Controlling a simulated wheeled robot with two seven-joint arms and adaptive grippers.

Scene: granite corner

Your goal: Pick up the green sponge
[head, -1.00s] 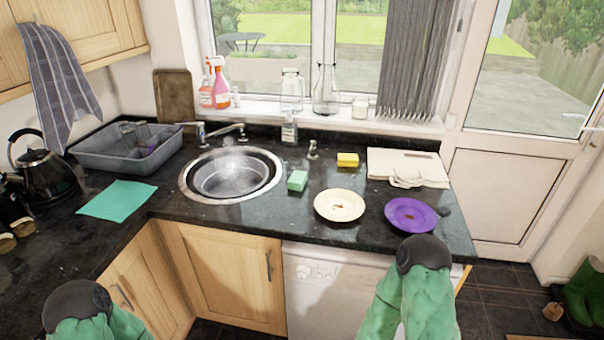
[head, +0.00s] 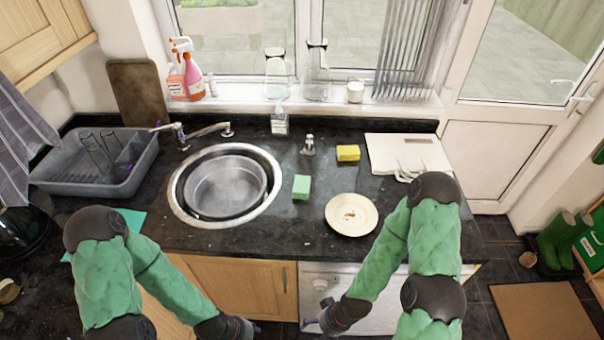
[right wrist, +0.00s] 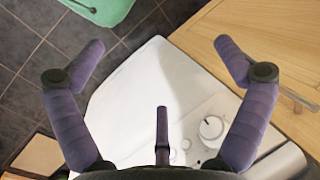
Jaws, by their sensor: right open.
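The green sponge (head: 301,187) stands on the dark worktop, just right of the sink and left of the cream plate (head: 352,214). My right gripper (head: 313,325) is low in front of the washing machine, below the counter edge and well short of the sponge. In the right wrist view its purple fingers (right wrist: 160,45) are spread wide with nothing between them. My left gripper (head: 246,328) is low in front of the wooden cabinet, at the bottom of the head view. It is too small there to tell whether it is open. The sponge is not in the right wrist view.
The round sink (head: 226,185) holds a metal basin. A yellow sponge (head: 348,153) and a white chopping board (head: 408,152) lie behind the cream plate. A soap bottle (head: 279,122) stands behind the sink. The worktop around the green sponge is clear.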

